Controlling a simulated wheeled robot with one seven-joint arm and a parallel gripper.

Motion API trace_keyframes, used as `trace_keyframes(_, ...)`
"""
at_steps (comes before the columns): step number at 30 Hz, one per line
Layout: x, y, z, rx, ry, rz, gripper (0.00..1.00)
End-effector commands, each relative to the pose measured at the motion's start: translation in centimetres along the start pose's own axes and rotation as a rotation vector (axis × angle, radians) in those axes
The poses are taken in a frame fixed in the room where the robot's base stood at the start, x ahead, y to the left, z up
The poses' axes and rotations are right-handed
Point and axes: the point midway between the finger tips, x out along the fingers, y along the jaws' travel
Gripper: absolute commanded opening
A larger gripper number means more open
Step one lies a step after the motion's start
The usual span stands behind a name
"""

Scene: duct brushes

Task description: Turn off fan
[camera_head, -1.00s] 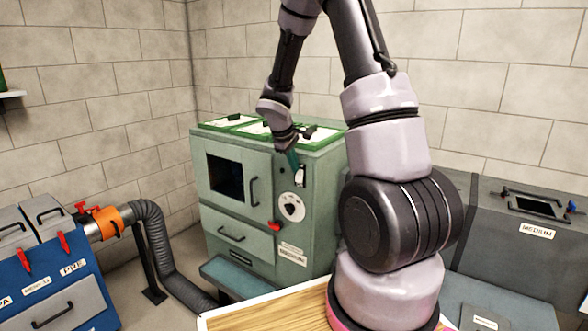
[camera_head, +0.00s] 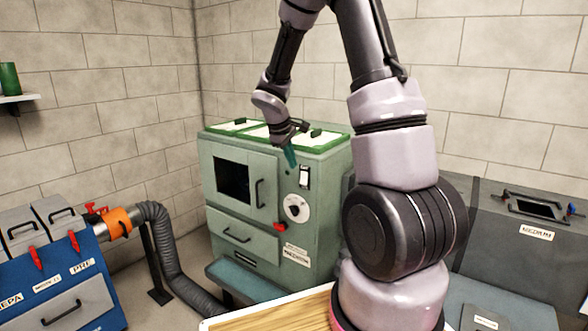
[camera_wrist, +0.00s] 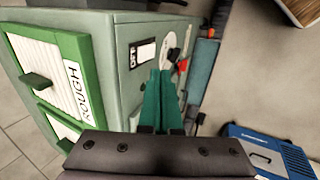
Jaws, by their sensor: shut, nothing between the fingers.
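The green cabinet (camera_head: 240,165) stands against the back wall. On its right-hand face is a small switch (camera_head: 304,177) with a white part in a dark plate. The switch also shows in the wrist view (camera_wrist: 143,53), with lettering beside it that seems to read "OFF". Below it is a white round dial (camera_head: 297,207) with a black knob. My gripper (camera_head: 291,156) has teal fingers, shut and empty, up and left of the switch in the head view. In the wrist view the fingers (camera_wrist: 160,95) lie together, apart from the switch as far as I can tell.
A red knob (camera_head: 280,227) sits below the dial. Green-framed filter panels (camera_wrist: 50,75), one marked "ROUGH", top the cabinet. A grey hose (camera_head: 165,250) runs from the blue unit (camera_head: 60,285) at left. A grey box (camera_head: 520,235) stands at right, a wooden-topped table (camera_head: 275,318) in front.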

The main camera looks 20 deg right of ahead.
Motion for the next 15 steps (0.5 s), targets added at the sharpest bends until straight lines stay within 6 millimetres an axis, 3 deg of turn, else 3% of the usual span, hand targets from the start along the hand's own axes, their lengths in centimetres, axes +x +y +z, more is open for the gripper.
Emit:
trace_keyframes(9,-5.4,1.3,-0.1,0.001,0.005,0.002,0.0)
trace_keyframes(15,-6.8,1.6,-0.1,-0.002,0.004,0.001,0.0)
